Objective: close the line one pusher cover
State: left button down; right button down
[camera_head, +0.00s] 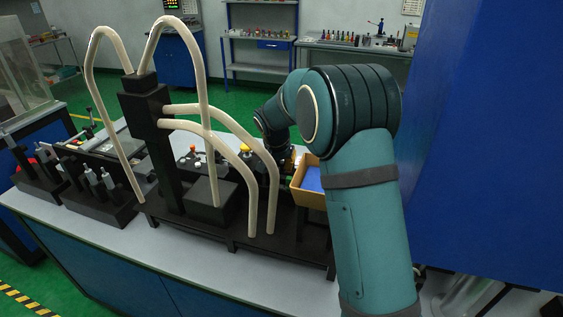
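A black machine stand (152,130) with curved cream tubes (203,75) stands on the bench. I cannot pick out the line one pusher cover with certainty; it may be hidden behind the stand or my arm. My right arm rises from the bottom right and bends at the elbow. Its dark wrist reaches down behind the tubes. My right gripper (286,160) is a small dark shape at the end, left of the elbow and just behind the tan box. Its fingers are mostly hidden, so I cannot see whether they hold anything. My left gripper is out of view.
A tan box (297,196) with a blue inside stands on the machine's right end. A yellow knob (245,149) shows behind the tubes. Black racks with grey-topped plungers (97,195) stand at left. The white bench front edge (130,257) is clear. A large blue panel (480,130) fills the right.

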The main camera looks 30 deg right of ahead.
jog(key=shift+s+d+f+b, duration=0.1)
jog(key=shift+s+d+b, duration=0.2)
jog(key=shift+s+d, duration=0.75)
jog(key=c, duration=0.8)
grip_release()
jog(key=shift+s, duration=0.1)
jog(key=shift+c, duration=0.2)
jog(key=shift+a, duration=0.1)
jog(key=v, duration=0.7)
jog(key=shift+r, duration=0.25)
